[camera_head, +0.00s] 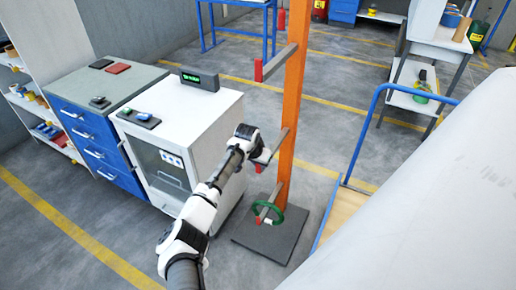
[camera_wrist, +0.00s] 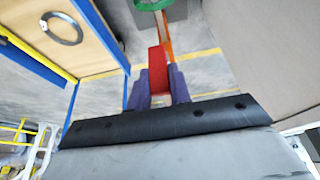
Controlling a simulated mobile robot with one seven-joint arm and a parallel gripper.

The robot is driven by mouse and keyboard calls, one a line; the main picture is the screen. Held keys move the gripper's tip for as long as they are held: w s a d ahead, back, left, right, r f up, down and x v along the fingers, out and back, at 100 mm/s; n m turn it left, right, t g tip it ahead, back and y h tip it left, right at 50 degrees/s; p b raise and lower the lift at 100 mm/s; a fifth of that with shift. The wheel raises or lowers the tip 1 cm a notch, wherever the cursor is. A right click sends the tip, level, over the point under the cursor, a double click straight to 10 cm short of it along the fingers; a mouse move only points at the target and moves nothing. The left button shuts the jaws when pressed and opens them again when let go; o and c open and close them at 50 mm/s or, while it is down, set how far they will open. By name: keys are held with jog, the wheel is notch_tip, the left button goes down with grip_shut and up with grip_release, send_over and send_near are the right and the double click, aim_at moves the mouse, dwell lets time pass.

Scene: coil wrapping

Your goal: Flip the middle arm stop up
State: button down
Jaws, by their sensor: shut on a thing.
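An orange post (camera_head: 292,110) stands on a dark base plate and carries three grey arms, one above the other. The top arm (camera_head: 279,62) ends in a red stop (camera_head: 258,70). My gripper (camera_head: 262,156) is at the outer end of the middle arm (camera_head: 280,141). A bit of the middle arm's red stop (camera_head: 259,168) shows just under my gripper; the rest is hidden in the head view. In the wrist view the red stop (camera_wrist: 158,68) sits between the two purple fingers, and my gripper (camera_wrist: 160,85) is shut on it.
The bottom arm (camera_head: 267,207) carries a green coil (camera_head: 280,215) close above the base plate (camera_head: 258,239). A white cabinet (camera_head: 205,120) stands left of the post. A blue rail (camera_head: 366,130) and a large pale surface (camera_head: 430,190) are on the right.

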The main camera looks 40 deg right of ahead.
jog(key=shift+f, duration=0.15)
jog(key=c, duration=1.3)
grip_release()
jog(key=b+v, duration=0.3)
jog(key=v, duration=1.1)
